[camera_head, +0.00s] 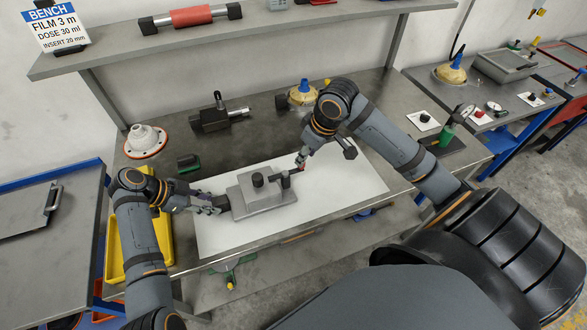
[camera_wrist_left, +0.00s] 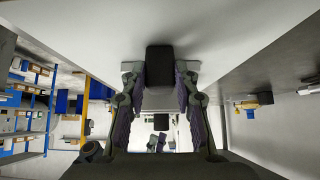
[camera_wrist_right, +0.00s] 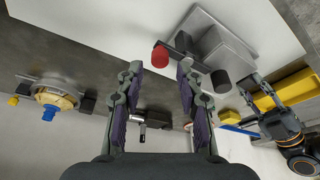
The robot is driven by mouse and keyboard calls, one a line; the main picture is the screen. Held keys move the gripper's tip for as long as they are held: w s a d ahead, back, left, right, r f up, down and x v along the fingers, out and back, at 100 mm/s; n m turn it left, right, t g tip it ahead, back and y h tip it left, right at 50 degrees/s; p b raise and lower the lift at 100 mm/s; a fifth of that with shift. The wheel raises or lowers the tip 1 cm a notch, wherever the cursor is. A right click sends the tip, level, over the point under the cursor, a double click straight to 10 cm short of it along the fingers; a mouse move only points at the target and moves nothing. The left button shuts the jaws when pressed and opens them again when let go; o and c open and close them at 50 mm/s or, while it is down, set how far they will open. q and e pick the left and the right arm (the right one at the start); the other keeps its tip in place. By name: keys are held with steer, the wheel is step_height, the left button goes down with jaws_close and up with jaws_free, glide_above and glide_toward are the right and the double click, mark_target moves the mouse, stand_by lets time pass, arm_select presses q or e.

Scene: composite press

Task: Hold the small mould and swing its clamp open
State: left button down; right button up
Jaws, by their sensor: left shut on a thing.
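The small mould (camera_head: 264,196) is a grey block on the white sheet, with a black knob (camera_head: 258,180) on top. My left gripper (camera_head: 221,204) is shut on the dark handle at the mould's left side; the handle shows between its fingers in the left wrist view (camera_wrist_left: 160,66). The clamp (camera_head: 286,178) is a dark bar at the mould's right side with a red tip (camera_head: 303,169). My right gripper (camera_head: 300,160) is open at the red tip. In the right wrist view the red tip (camera_wrist_right: 160,57) lies just ahead, between the spread fingertips, with no contact visible.
A white sheet (camera_head: 345,185) covers the bench's middle, with free room right of the mould. A yellow tray (camera_head: 115,255) stands left. Behind are a white flanged part (camera_head: 146,140), a dark vice-like tool (camera_head: 213,117) and a yellow-topped part (camera_head: 301,92). A shelf (camera_head: 250,32) spans above.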

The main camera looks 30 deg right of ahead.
steer(key=shift+x, duration=1.95)
